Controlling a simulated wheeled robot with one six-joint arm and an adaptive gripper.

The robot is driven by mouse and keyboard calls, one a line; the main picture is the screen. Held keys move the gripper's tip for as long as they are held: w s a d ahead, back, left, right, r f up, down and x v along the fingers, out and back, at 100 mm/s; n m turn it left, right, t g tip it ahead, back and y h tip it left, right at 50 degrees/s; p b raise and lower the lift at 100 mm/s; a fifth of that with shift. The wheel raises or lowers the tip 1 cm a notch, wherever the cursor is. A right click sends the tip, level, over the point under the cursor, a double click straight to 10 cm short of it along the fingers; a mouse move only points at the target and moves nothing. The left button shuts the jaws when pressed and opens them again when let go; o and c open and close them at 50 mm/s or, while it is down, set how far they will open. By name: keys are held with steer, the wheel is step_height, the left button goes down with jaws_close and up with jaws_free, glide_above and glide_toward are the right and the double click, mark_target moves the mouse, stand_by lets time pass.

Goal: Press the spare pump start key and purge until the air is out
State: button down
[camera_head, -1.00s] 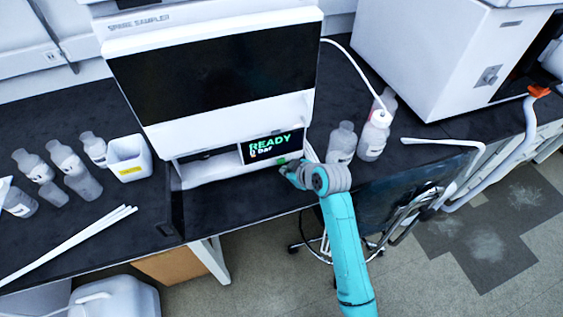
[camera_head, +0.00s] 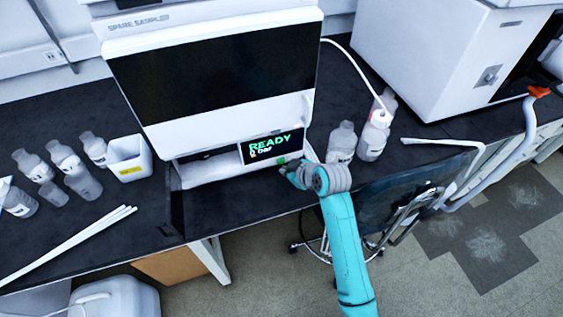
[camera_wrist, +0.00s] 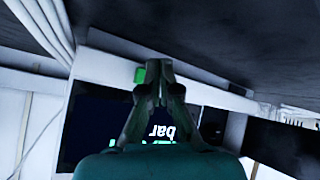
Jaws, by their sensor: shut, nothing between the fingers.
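The white instrument marked "SPARE SAMPLER" (camera_head: 225,120) stands on the dark bench. Its small display (camera_head: 270,146) reads "READY" and "0 bar" in green and white. The green key (camera_head: 281,160) is just below the display, and it also shows in the wrist view (camera_wrist: 140,76), partly covered by a finger. My gripper (camera_head: 285,170) is at the lower front of the instrument, right beside the key. In the wrist view my gripper (camera_wrist: 158,72) is shut and empty, with its tips close to the key. I cannot tell whether they touch it. The display shows upside down behind the fingers.
Several bottles (camera_head: 62,157) and a white tub (camera_head: 128,157) stand left on the bench, near white rods (camera_head: 75,243). Bottles (camera_head: 342,144) with a tube stand to the right. A dark chair (camera_head: 385,205) is by the bench's front.

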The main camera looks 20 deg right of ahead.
steer(key=shift+w, duration=0.1)
steer(key=shift+w, duration=0.3)
steer(key=shift+w, duration=0.55)
stand_by(1.0)
steer(key=shift+s, duration=0.95)
steer(key=shift+s, duration=2.5)
